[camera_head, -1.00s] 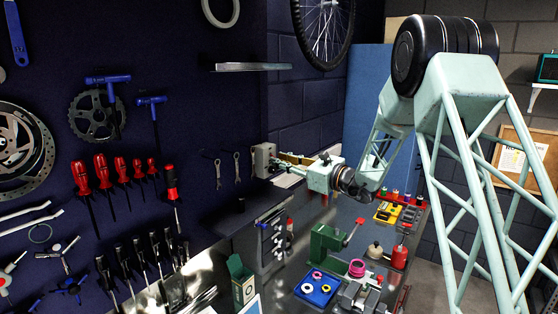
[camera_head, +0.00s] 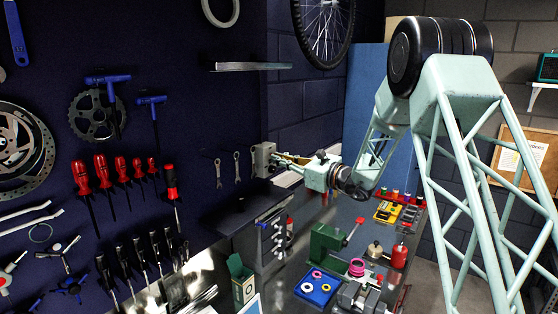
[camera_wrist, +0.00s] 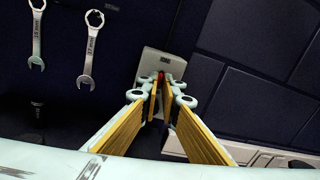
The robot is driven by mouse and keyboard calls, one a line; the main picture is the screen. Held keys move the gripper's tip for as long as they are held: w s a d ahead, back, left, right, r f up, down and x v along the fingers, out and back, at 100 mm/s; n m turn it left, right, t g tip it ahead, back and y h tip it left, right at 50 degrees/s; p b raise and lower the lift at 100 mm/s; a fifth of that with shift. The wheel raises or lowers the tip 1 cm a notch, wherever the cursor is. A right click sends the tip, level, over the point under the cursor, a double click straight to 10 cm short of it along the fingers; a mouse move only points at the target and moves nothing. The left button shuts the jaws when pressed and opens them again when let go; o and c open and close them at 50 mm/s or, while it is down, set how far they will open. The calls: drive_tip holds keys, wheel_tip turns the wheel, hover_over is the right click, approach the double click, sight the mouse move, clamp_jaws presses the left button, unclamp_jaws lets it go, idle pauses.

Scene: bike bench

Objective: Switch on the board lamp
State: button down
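A pale grey switch box (camera_head: 263,159) is fixed to the dark tool board, near its right end. In the wrist view the switch box (camera_wrist: 160,62) shows a small dark label and a red part (camera_wrist: 161,75), seen between my fingertips. My gripper (camera_head: 283,161) reaches left to the box, with its fingertips at or very near the box face. In the wrist view my gripper (camera_wrist: 160,87) has its yellow-padded fingers close together with a narrow dark gap between them. The fingertips partly hide the red part, so contact with it cannot be told. No lamp can be clearly made out.
Two wrenches (camera_wrist: 88,50) hang left of the box. A metal shelf (camera_head: 250,66) juts out above. A block wall (camera_head: 305,105) stands right of the board.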

drive_tip(key=shift+r+h+p, duration=0.3)
drive_tip(key=shift+p, duration=0.3)
drive_tip(key=r+g+h+p, duration=0.1)
drive_tip(key=g+h+p, duration=0.1)
drive_tip(key=p, duration=0.2)
drive_tip(key=shift+r+p, duration=0.15)
drive_tip(key=shift+p, duration=0.25)
drive_tip(key=shift+r+g+h+p, duration=0.2)
drive_tip(key=shift+g+h+p, duration=0.25)
drive_tip(key=shift+p, duration=0.6)
drive_tip(key=shift+r+h+p, duration=0.15)
drive_tip(key=shift+h+p, duration=0.3)
drive_tip(key=shift+p, duration=0.6)
drive_tip(key=g+h+p, duration=0.1)
drive_tip(key=p, duration=0.1)
drive_tip(key=shift+w+a+r+n+p, duration=0.1)
drive_tip(key=shift+r+n+p, duration=0.05)
drive_tip(key=shift+n+p, duration=0.15)
drive_tip(key=shift+a+r+g+h+p, duration=0.1)
drive_tip(key=shift+r+g+h+p, duration=0.1)
drive_tip(key=shift+g+h+p, duration=0.5)
drive_tip(key=shift+w+a+r+g+h+p, duration=0.15)
drive_tip(key=shift+r+g+h+p, duration=0.15)
drive_tip(key=shift+h, duration=0.5)
